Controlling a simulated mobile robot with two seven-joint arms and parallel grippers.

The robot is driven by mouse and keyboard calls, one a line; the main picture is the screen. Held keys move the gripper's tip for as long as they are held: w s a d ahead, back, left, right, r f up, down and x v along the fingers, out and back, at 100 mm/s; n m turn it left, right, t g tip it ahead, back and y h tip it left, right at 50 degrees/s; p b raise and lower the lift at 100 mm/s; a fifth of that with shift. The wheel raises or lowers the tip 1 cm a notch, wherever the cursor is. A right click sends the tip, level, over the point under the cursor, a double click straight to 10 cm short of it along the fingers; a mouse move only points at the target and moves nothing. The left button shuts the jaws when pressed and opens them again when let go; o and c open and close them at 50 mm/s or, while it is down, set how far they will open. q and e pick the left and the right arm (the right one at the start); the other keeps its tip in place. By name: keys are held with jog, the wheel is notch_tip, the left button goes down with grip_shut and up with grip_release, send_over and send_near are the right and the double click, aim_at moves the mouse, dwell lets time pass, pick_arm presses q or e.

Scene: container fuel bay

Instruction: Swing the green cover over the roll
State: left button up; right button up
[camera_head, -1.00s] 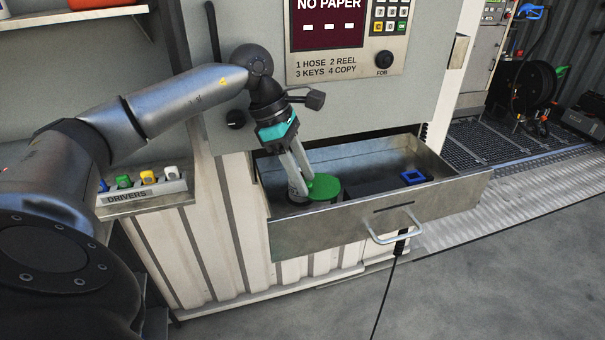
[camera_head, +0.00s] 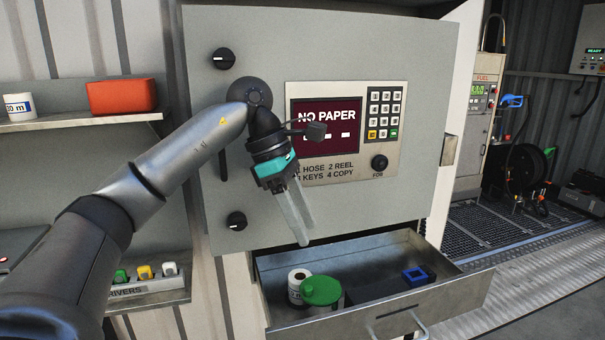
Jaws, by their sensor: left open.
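The green cover (camera_head: 321,290) is a round lid with a small tab, in the left part of the open drawer. The white roll (camera_head: 296,282) stands upright just left of the cover and a little behind it. Its top with the dark core hole shows uncovered, and the cover's edge hides part of its side. My left gripper (camera_head: 304,238) is open and empty, in front of the cabinet panel and above the drawer, clear of both cover and roll. My right gripper is not in view.
The drawer (camera_head: 440,294) is pulled out and holds a blue square frame (camera_head: 415,276) at its right. The cabinet panel carries a "NO PAPER" screen (camera_head: 326,126) and a keypad (camera_head: 384,114). A drivers rack (camera_head: 150,289) and shelf (camera_head: 80,122) stand left.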

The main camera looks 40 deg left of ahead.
pick_arm(q)
notch_tip(320, 180, up, 8)
jog(key=p, duration=0.1)
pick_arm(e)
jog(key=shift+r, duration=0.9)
pick_arm(q)
jog(key=shift+f+p, duration=0.15)
jog(key=shift+p, duration=0.15)
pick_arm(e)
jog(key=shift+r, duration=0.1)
